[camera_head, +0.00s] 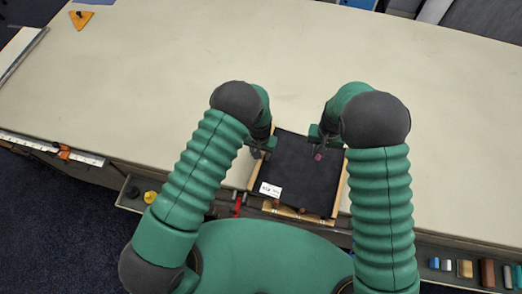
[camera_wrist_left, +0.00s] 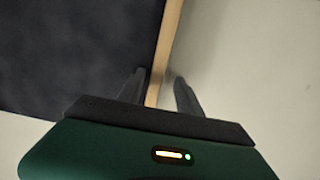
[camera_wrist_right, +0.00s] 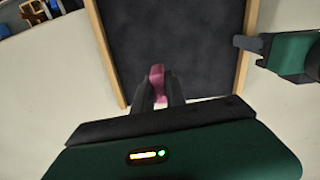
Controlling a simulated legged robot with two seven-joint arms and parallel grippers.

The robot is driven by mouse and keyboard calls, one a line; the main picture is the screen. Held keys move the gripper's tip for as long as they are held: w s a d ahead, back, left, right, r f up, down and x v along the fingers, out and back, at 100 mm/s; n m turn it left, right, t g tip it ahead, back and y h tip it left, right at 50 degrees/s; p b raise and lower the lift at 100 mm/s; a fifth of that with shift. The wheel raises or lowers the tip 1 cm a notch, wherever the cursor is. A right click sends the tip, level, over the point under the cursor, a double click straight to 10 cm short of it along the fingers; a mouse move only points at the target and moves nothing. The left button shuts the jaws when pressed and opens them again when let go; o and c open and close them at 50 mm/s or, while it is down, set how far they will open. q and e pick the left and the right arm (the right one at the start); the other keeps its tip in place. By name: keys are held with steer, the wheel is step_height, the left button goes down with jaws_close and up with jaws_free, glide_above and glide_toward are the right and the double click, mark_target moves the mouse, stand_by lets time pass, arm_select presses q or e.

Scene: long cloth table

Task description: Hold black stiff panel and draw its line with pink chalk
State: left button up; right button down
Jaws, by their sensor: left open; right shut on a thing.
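The black stiff panel (camera_head: 300,170) lies at the table's near edge between my arms, with pale wooden strips along its sides. A white label (camera_head: 271,190) is on its near left corner. My right gripper (camera_head: 319,150) is shut on the pink chalk (camera_head: 318,156), near the panel's far edge; the chalk also shows in the right wrist view (camera_wrist_right: 157,82). I cannot tell whether its tip touches the panel. My left gripper (camera_wrist_left: 162,88) is open, its fingers on either side of the panel's wooden edge (camera_wrist_left: 163,60). I see no drawn line.
The pale cloth table (camera_head: 180,60) is mostly clear beyond the panel. An orange triangular thing (camera_head: 81,19) lies far left. A tray with a yellow object (camera_head: 150,197) is at the near left. Several small blocks (camera_head: 465,268) sit in a tray at the near right.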

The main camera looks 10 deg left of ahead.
arm_select(q)
steer(key=shift+w+d, duration=0.1)
steer(key=shift+d, duration=0.45)
jaws_close()
steer(key=shift+a, duration=0.1)
steer(key=shift+a, duration=0.3)
steer(key=shift+d, duration=0.15)
stand_by(1.2)
